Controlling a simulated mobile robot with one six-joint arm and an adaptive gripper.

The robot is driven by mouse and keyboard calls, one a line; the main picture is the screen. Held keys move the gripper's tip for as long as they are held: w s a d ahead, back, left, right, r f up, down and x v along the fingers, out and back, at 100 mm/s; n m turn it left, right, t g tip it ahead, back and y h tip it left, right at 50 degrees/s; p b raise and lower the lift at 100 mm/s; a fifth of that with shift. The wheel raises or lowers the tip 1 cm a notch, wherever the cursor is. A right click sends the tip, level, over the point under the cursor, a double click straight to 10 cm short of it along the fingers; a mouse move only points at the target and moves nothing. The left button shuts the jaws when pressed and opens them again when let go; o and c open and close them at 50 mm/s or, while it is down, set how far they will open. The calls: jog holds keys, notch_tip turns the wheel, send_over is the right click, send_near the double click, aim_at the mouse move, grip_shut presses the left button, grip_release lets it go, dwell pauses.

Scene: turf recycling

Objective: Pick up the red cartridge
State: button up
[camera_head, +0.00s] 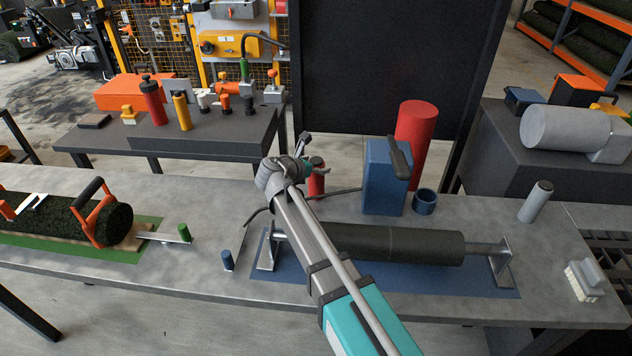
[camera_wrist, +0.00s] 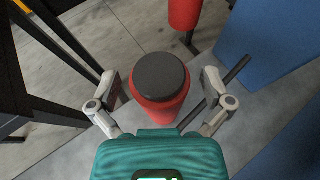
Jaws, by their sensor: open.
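The red cartridge (camera_head: 317,182) is a short red cylinder with a dark cap. It stands upright on the grey workbench, partly hidden behind my arm in the head view. In the wrist view the red cartridge (camera_wrist: 160,108) shows its round dark cap in the middle, between my fingers. My gripper (camera_wrist: 160,77) is open, with one finger to each side of the cartridge and a visible gap on both sides. In the head view my gripper (camera_head: 298,160) is right by the cartridge. I cannot tell how far above the bench the fingertips are.
A blue box (camera_head: 384,178) with a dark handle and a tall red cylinder (camera_head: 415,140) stand close to the right. A dark roller (camera_head: 400,245) on a stand lies in front. A thin dark rod (camera_head: 335,192) lies near the cartridge.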

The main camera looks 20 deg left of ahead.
dwell(0.4)
jog(key=c, duration=1.3)
jog(key=shift+r, duration=0.25)
jog(key=shift+r+p, duration=0.75)
jog(key=shift+p, duration=0.25)
jog(key=s+d+r+p, duration=0.1)
jog(key=s+r+p, duration=0.2)
jog(key=s, duration=0.1)
jog(key=s+d+r+p, duration=0.2)
jog(key=s+r+p, duration=0.2)
jog(key=s, duration=0.1)
jog(key=s+d+r+p, duration=0.1)
jog(key=s+r+p, duration=0.3)
jog(key=shift+s+d, duration=0.15)
jog(key=shift+d, duration=0.15)
